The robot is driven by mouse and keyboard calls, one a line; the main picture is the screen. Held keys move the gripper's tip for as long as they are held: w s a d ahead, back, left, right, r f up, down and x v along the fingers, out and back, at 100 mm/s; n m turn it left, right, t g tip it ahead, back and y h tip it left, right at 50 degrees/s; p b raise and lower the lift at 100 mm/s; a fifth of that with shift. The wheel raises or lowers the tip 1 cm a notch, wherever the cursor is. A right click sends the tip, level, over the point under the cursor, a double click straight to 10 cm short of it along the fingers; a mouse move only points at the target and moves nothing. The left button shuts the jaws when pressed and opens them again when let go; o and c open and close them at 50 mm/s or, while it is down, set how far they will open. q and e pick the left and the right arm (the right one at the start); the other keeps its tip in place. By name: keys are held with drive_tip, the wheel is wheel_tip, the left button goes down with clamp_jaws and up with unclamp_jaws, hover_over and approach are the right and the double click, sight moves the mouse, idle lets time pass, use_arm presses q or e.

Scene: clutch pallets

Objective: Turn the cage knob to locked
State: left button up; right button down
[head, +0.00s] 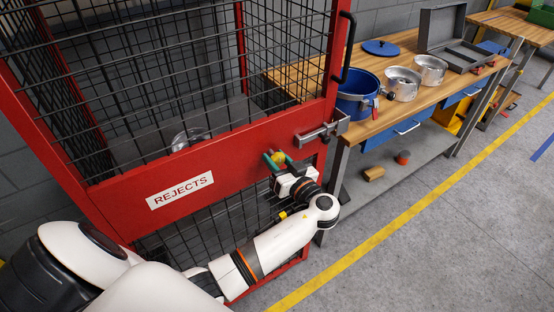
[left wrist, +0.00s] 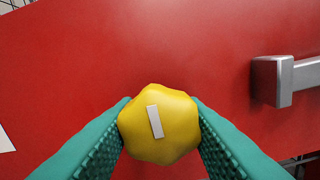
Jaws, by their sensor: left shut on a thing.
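The cage knob (left wrist: 158,140) is yellow and lobed, on the red cage door panel (left wrist: 150,50). A white mark on its face stands near upright, its top leaning slightly left in the left wrist view. My left gripper (head: 277,158) has green fingers. They are shut on the knob, one on each side. The knob also shows in the head view (head: 280,156), partly hidden by the fingers. A grey metal latch (head: 322,132) sits up and to the right of the knob. It shows at the right in the left wrist view (left wrist: 285,78). My right gripper is not in view.
The red mesh cage has a REJECTS sign (head: 180,190) and a black door handle (head: 346,48). A wooden workbench (head: 440,76) with a blue pot (head: 357,95) and metal parts stands close on the right. The floor in front is clear.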

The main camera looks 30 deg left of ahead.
use_arm(q)
drive_tip(key=shift+m, duration=0.3)
drive_tip(key=m, duration=0.3)
drive_tip(key=shift+m, duration=0.3)
drive_tip(key=m, duration=0.4)
drive_tip(key=shift+s+r+m+p, duration=0.1)
drive_tip(key=shift+r+m+p, duration=0.05)
drive_tip(key=shift+m+p, duration=0.2)
drive_tip(key=m+p, duration=0.2)
drive_tip(key=m, duration=0.3)
drive_tip(key=shift+r, duration=0.15)
drive_tip(key=shift+m+p, duration=1.05)
drive_tip(key=shift+m, duration=1)
drive_tip(key=o, duration=1)
